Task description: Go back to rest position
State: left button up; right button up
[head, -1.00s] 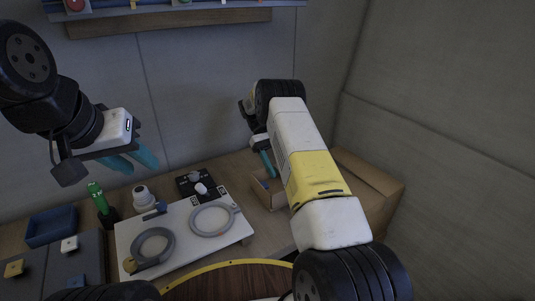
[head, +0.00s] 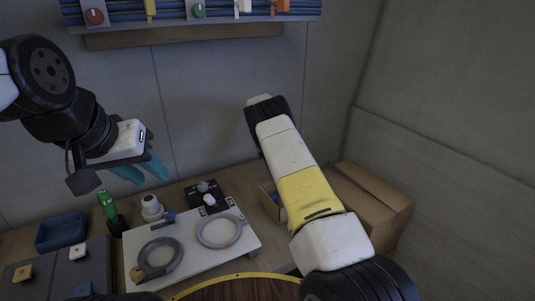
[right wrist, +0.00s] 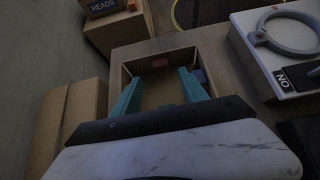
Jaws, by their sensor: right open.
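My left gripper (head: 140,170) is at the left in the head view, with its teal fingers apart and nothing between them. It hangs in the air above the left part of the bench. My right arm (head: 290,165) reaches across the middle of the head view, and its gripper is hidden there behind the arm. In the right wrist view my right gripper (right wrist: 160,88) has its teal fingers spread and nothing between them. It is over an open cardboard box (right wrist: 162,52) with a red piece and a blue piece inside.
A white board (head: 190,262) with two grey rings lies on the bench. A blue tray (head: 60,232), a green item (head: 107,205) in a dark holder and a black panel (head: 207,193) are near it. A large cardboard box (head: 375,205) stands right. A shelf (head: 190,35) hangs above.

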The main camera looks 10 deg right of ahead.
jog(key=s+d+r+m+t+y, duration=0.15)
jog(key=s+r+t, duration=0.3)
jog(key=r, duration=0.55)
jog(key=s+r+m+t+y, duration=0.1)
jog(key=s+r+t+y, duration=0.3)
jog(key=r, duration=0.6)
jog(key=s+a+r+t, duration=0.1)
jog(key=s+a+t, duration=0.2)
jog(key=s, duration=0.6)
jog(key=s+a+r+t, duration=0.2)
jog(key=s+a+t, duration=0.1)
jog(key=s, duration=0.7)
jog(key=shift+s+r+m+t, duration=0.15)
jog(key=shift+r+m+t, duration=0.15)
jog(key=shift+t, duration=0.55)
